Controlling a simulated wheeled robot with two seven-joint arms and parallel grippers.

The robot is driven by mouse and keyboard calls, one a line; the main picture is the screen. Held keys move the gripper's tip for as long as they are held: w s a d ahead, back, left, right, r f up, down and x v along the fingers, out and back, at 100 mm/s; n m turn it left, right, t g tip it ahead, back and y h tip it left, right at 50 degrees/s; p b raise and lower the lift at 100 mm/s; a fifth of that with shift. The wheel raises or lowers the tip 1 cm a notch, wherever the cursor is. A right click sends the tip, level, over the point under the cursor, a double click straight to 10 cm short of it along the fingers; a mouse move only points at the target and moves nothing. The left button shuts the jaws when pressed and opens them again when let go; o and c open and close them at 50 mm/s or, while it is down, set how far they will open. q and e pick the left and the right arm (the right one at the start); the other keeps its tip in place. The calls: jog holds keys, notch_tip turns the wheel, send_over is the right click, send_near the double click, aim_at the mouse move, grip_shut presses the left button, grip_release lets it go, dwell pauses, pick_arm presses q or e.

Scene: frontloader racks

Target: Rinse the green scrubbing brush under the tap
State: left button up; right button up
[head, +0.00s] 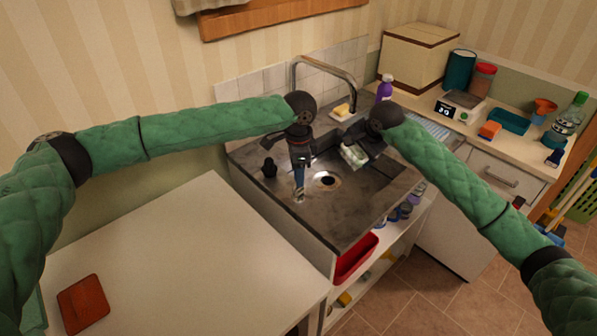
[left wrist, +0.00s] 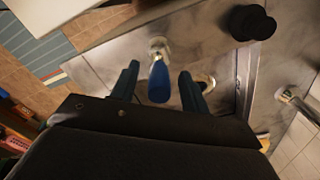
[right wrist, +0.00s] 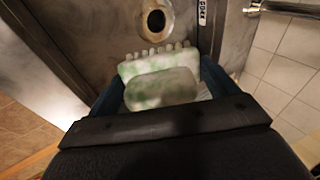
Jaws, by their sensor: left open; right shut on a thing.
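The scrubbing brush (right wrist: 160,88) is green under whitish patches, with bristles along its far edge.
A black knob (head: 269,168) stands left of the left gripper. A yellow sponge (head: 342,109) and a purple bottle (head: 384,88) are behind the sink. A white worktop (head: 180,255) lies in front, mostly bare, with a brown-red pad (head: 83,303). A red tub (head: 356,256) is below.

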pick_arm(q)
jog(key=shift+f, duration=0.25)
grip_shut()
jog(key=shift+s+d+t+y, duration=0.45)
jog(key=shift+t+y, duration=0.25)
jog(key=shift+t, duration=0.2)
grip_release()
jog(key=shift+s, duration=0.1)
notch_tip(320, 180, up, 12)
jog(key=s+d, duration=0.1)
jog(key=shift+s+d+f, duration=0.15)
jog(key=shift+s, duration=0.15)
